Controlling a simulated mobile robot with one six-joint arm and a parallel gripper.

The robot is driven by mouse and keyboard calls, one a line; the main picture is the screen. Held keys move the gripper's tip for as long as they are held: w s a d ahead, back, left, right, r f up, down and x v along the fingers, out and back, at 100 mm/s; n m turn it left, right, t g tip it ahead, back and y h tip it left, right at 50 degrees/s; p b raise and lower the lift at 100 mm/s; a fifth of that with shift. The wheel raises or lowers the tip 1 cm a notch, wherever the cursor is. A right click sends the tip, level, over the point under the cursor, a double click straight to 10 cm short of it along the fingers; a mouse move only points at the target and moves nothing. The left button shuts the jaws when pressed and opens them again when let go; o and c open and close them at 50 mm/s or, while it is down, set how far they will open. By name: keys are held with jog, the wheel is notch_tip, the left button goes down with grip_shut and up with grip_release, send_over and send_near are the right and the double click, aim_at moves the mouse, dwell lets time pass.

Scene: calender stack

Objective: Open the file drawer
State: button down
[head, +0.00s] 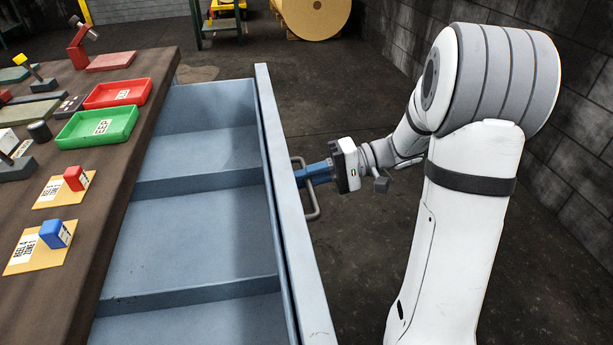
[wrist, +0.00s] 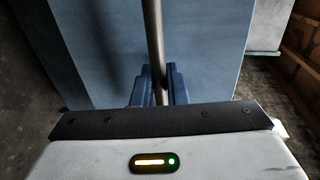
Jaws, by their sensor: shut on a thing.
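The file drawer (head: 210,240) is blue-grey and stands pulled out from under the workbench in the head view. Its inside shows as several empty compartments split by cross dividers. A grey bar handle (head: 312,205) is on its front panel. My gripper (head: 318,172) is at the handle, with its blue fingers shut on the bar. In the wrist view the handle bar (wrist: 154,40) runs up between the blue fingers (wrist: 155,88), in front of the drawer's blue front (wrist: 205,50). The fingertips' far ends are partly hidden.
The brown bench top (head: 110,215) holds a green tray (head: 98,127), a red tray (head: 118,93), a red block (head: 76,178) and a blue block (head: 55,233) on yellow cards. A large tan roll (head: 318,15) stands at the back.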

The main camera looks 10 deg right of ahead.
jog(key=shift+w, duration=0.1)
jog(key=c, duration=1.6)
grip_release()
jog(key=shift+w+a+f, duration=0.15)
jog(key=shift+w, duration=0.05)
jog(key=shift+c, duration=0.2)
jog(key=shift+o, duration=0.5)
jog(key=shift+s, duration=0.1)
jog(key=p+v, duration=0.2)
jog(key=v, duration=0.5)
jog(key=shift+d, duration=0.4)
